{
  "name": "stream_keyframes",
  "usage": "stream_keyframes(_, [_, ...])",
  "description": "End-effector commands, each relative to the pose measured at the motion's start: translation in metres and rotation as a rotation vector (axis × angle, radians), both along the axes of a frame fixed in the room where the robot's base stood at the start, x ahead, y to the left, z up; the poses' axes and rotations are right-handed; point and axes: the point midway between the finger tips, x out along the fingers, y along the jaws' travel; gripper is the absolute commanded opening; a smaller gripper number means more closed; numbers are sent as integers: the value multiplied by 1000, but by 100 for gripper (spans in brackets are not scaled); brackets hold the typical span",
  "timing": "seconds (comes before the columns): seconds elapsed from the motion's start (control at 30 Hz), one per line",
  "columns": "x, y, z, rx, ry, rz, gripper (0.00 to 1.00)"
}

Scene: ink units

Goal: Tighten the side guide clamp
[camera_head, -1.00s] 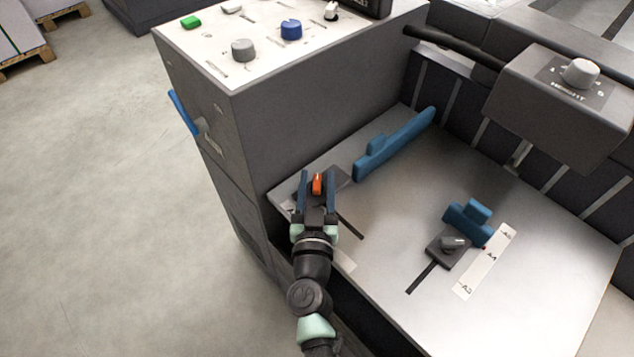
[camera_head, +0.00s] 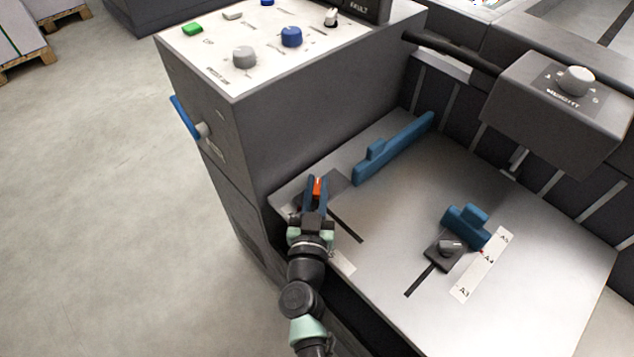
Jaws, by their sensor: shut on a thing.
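My gripper (camera_head: 316,190) is at the left front of the grey feed table (camera_head: 375,290). Its two fingers are shut on a small orange-red clamp lever (camera_head: 317,187), which stands between them on a dark block (camera_head: 335,182). The fingers hide part of the lever and block. A long blue side guide (camera_head: 395,148) lies on the table just behind and right of the block. A dark slot (camera_head: 347,230) runs from the block toward the front right.
A second blue guide (camera_head: 466,226) with a dark knobbed block (camera_head: 447,250) stands at the right, beside a white paper-size scale (camera_head: 482,265). The tall control cabinet (camera_head: 290,120) rises close on the left. A grey box with a knob (camera_head: 560,100) overhangs the back right.

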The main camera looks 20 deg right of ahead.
Motion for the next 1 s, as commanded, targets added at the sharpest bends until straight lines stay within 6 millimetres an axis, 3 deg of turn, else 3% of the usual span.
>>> stream_keyframes(0.27, [2,3,7,0,4,-174,0])
stream_keyframes(1.0, [2,3,-8,5,1,-824,0])
